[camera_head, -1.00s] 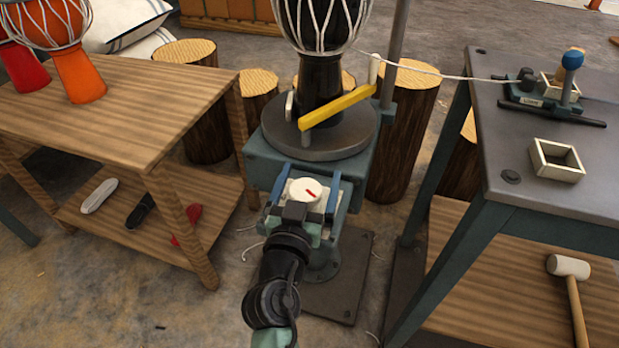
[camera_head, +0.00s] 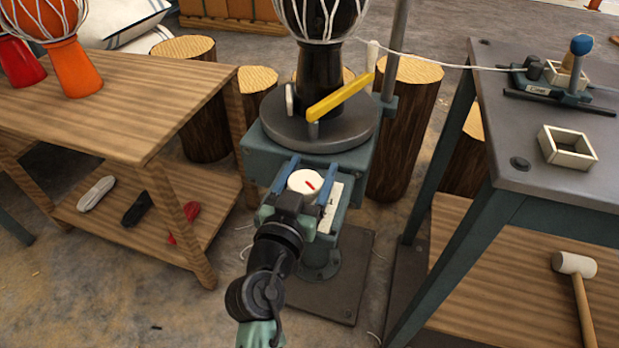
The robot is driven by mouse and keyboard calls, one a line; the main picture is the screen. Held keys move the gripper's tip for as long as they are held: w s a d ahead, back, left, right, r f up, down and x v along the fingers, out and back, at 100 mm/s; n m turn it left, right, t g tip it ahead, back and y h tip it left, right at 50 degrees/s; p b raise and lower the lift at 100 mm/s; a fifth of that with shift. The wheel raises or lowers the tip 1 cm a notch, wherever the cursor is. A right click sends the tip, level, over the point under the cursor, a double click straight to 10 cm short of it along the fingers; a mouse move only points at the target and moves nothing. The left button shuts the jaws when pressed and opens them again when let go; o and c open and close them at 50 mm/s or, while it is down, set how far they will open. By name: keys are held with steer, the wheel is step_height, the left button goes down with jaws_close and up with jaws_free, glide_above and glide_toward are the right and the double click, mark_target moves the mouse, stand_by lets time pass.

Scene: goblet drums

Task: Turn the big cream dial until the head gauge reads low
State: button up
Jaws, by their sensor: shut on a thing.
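The cream dial (camera_head: 300,179) with a red mark sits on the front of the teal drum stand (camera_head: 352,180). My gripper (camera_head: 305,184) is shut on the dial, with one blue finger on its left and one on its right. The red mark points toward the lower right or upper left; I cannot tell which end is the pointer. A pale plate (camera_head: 330,215) beside the dial is partly behind my gripper, and its markings are too small to read. I cannot make out a head gauge. The black drum (camera_head: 320,80) stands on the round turntable, its top out of frame.
A yellow bar (camera_head: 340,98) crosses the turntable in front of the drum. A wooden table (camera_head: 150,100) with drums is left. A grey bench (camera_head: 545,185) with an open box (camera_head: 567,147) is right; a mallet (camera_head: 574,264) lies below. Log stools (camera_head: 405,130) stand behind.

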steer(key=m+h+b, duration=0.1)
steer(key=b, duration=0.1)
steer(key=shift+f+g+h+b, duration=0.35)
steer(key=shift+f+g+h, duration=0.05)
steer(key=m+h+b, duration=0.1)
steer(key=m+g+h+b, duration=0.1)
steer(key=h+b, duration=0.1)
steer(key=shift+s+d+r+g, duration=0.15)
steer(key=shift+s+d+g, duration=0.05)
steer(key=shift+d+g, duration=0.1)
steer(key=shift+s+d+r+m+g+h+b, duration=0.1)
steer(key=shift+d+m+g+h+b, duration=0.05)
steer(key=shift+m+g+h+b, duration=0.45)
steer(key=shift+s+d+r+m+g+h+b, duration=0.1)
steer(key=shift+s+m+g+h+b, duration=0.05)
steer(key=shift+m+g+h+b, duration=0.4)
steer(key=shift+s+d+m+g+h+b, duration=0.15)
steer(key=shift+m+g+h+b, duration=0.3)
steer(key=shift+m+g+h, duration=0.3)
steer(key=o, duration=1.4)
steer(key=shift+c, duration=0.2)
